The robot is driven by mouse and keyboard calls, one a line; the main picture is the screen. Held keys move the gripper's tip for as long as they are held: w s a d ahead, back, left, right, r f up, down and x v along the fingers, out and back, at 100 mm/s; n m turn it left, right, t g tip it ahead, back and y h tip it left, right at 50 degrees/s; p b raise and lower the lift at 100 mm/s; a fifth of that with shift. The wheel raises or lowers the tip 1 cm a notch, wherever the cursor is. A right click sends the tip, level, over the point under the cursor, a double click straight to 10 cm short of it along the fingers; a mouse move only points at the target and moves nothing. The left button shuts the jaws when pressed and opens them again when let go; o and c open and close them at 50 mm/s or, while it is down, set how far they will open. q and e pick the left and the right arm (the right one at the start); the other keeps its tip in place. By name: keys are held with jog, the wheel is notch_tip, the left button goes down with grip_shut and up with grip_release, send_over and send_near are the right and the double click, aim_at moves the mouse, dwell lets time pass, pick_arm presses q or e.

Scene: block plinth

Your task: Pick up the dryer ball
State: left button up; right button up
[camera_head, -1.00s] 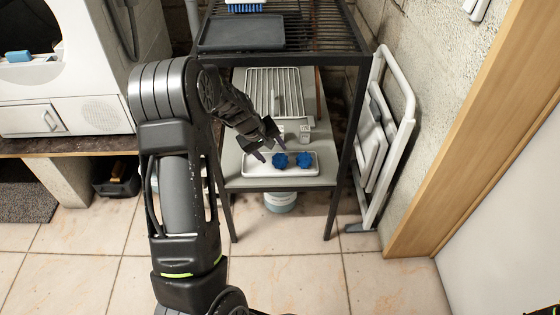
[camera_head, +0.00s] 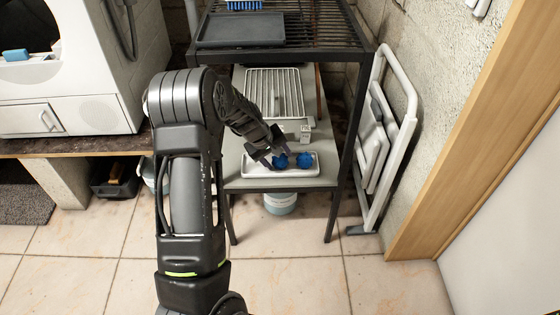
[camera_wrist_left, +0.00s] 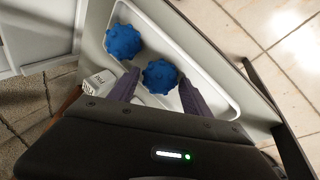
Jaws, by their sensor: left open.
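Two blue knobbly dryer balls lie in a white tray (camera_head: 260,172) on the lower shelf of the rack. One dryer ball (camera_head: 280,161) is on the left in the head view, the other dryer ball (camera_head: 304,161) on the right. My left gripper (camera_head: 276,158) is open at the left ball. In the left wrist view that ball (camera_wrist_left: 160,76) sits between the tips of my left gripper (camera_wrist_left: 158,84), and the other ball (camera_wrist_left: 123,41) lies outside the fingers. I cannot tell whether the fingers touch the ball. My right gripper is not in view.
The dark upper shelf (camera_head: 290,52) and the rack's legs frame the lower shelf. A white wire rack (camera_head: 274,92) and a small white labelled box (camera_head: 305,133) stand behind the tray. A folded white step stool (camera_head: 385,140) leans on the right.

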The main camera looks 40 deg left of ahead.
aim_at(276, 158)
pick_arm(q)
jog(key=shift+c, duration=0.5)
jog(key=c, duration=1)
jog(key=shift+c, duration=0.2)
jog(key=shift+r, duration=0.15)
jog(key=shift+r+p, duration=0.85)
jog(key=shift+r, duration=0.6)
jog(key=shift+s+r, duration=0.15)
jog(key=shift+r, duration=0.2)
jog(key=s+a, duration=0.3)
jog(key=s, duration=1.4)
jog(key=shift+s+f+b, duration=0.2)
jog(key=shift+s+b, duration=0.05)
jog(key=shift+b, duration=0.05)
